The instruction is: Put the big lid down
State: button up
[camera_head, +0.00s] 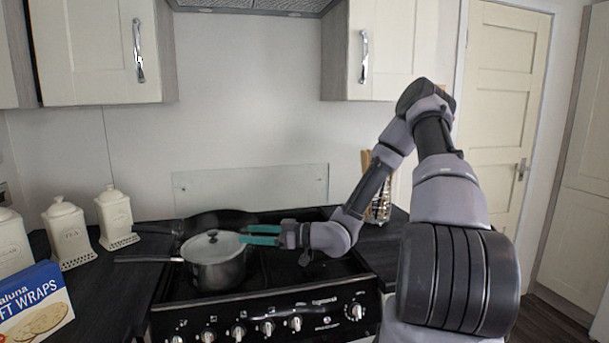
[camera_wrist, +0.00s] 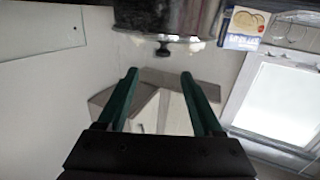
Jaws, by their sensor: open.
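The big lid (camera_head: 195,247), pale with a dark knob, sits on a steel saucepan (camera_head: 222,275) on the hob. It looks level on the rim. In the wrist view, which is upside down, the lid's knob (camera_wrist: 163,50) shows just beyond my fingertips, with the pot (camera_wrist: 165,14) behind it. My gripper (camera_head: 243,235) has two teal fingers, held level from the right at about lid height. The fingers are apart with nothing between them, as the wrist view also shows (camera_wrist: 159,74). They appear clear of the knob.
A dark pan (camera_head: 205,219) stands behind the saucepan; both handles point left. White canisters (camera_head: 66,232) and a wraps box (camera_head: 35,306) stand on the left counter. A utensil holder (camera_head: 379,205) stands behind my arm. The hob's right side looks largely free.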

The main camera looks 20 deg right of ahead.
jog(key=w+d+r+m+h, duration=0.2)
jog(key=w+d+m+h, duration=0.15)
jog(key=d+h, duration=0.65)
jog(key=s+d+r+m+h, duration=0.3)
jog(key=d+r+m+h, duration=0.25)
jog(key=d+r, duration=0.5)
jog(key=s+a+r+m+y, duration=0.1)
jog(key=s+a+r+m, duration=0.1)
jog(key=s+r+m, duration=0.2)
jog(key=s+a+r+m+y, duration=0.1)
jog(key=s+r+m, duration=0.3)
jog(key=s+r, duration=0.7)
jog(key=s+a, duration=0.1)
jog(key=s, duration=0.7)
jog(key=shift+a+r, duration=0.15)
jog(key=shift+a, duration=0.25)
jog(key=shift+w, duration=0.1)
